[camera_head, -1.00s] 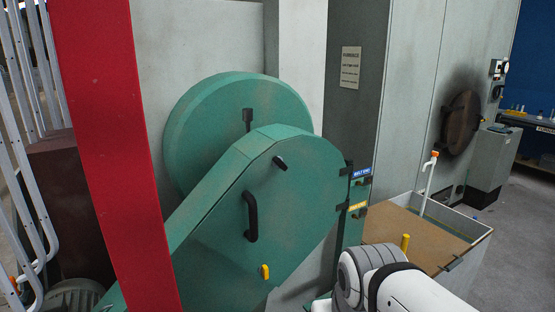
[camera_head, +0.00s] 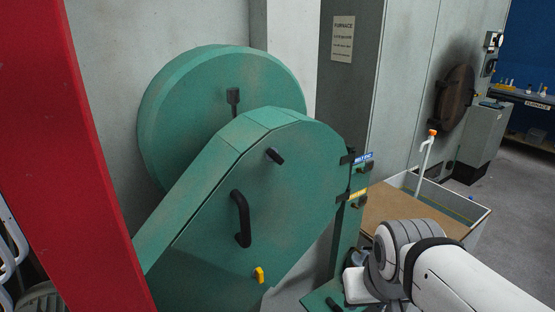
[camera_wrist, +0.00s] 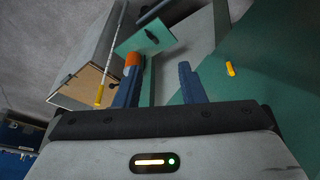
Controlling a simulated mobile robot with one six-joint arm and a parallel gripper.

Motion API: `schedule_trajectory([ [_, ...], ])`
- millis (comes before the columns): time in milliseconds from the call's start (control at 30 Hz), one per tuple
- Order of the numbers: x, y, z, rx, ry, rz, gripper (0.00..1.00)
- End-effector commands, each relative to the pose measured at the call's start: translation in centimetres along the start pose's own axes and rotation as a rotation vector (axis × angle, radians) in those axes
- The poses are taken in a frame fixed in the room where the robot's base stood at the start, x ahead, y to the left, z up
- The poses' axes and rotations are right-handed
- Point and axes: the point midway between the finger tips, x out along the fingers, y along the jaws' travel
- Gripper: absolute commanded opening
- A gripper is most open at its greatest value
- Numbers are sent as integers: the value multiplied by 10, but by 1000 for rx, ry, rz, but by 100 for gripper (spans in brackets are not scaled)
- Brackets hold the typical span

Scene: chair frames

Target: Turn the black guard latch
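The green guard (camera_head: 215,200) stands in the middle of the head view. The black guard latch (camera_head: 275,156) is a short, slanted black bar on its upper face. A black handle (camera_head: 241,218) is below it and a yellow latch (camera_head: 259,275) is near the lower edge. The yellow latch also shows in the wrist view (camera_wrist: 230,69); I cannot make out the black latch there. My gripper (camera_wrist: 160,75) shows two blue fingers apart, with nothing gripped between them. It is hidden in the head view, where my white arm is at lower right, away from the latch.
A red post (camera_head: 75,180) stands at the left. Blue and yellow labelled fittings (camera_head: 358,175) project at the guard's right edge. A bin (camera_head: 400,212) and an orange-tipped white pipe (camera_head: 424,155) stand behind my arm. Grey floor (camera_head: 520,190) is open at far right.

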Motion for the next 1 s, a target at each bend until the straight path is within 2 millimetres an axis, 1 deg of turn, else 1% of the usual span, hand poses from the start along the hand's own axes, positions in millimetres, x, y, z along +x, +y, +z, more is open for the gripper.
schedule_trajectory([
  [33, 2, 11, -11, -10, 41, 23, 36],
  [67, 4, 15, -20, -23, 76, 38, 36],
  [100, 5, 20, -35, -49, 132, 61, 36],
  [167, 6, 26, -61, -102, 234, 97, 36],
  [200, 6, 28, -81, -145, 308, 120, 36],
  [267, 3, 28, -110, -217, 427, 147, 36],
  [300, 0, 26, -129, -267, 506, 160, 36],
  [400, -12, 16, -172, -386, 700, 184, 36],
  [500, -25, -14, -202, -545, 885, 127, 36],
  [567, -34, -30, -216, -623, 989, 105, 36],
  [600, -40, -41, -222, -672, 1052, 84, 36],
  [633, -44, -49, -226, -707, 1096, 67, 36],
  [700, -52, -66, -230, -778, 1184, 24, 36],
  [800, -61, -85, -231, -852, 1274, -32, 36],
  [900, -67, -97, -230, -895, 1326, -70, 36],
  [1000, -68, -104, -232, -912, 1347, -89, 36],
])
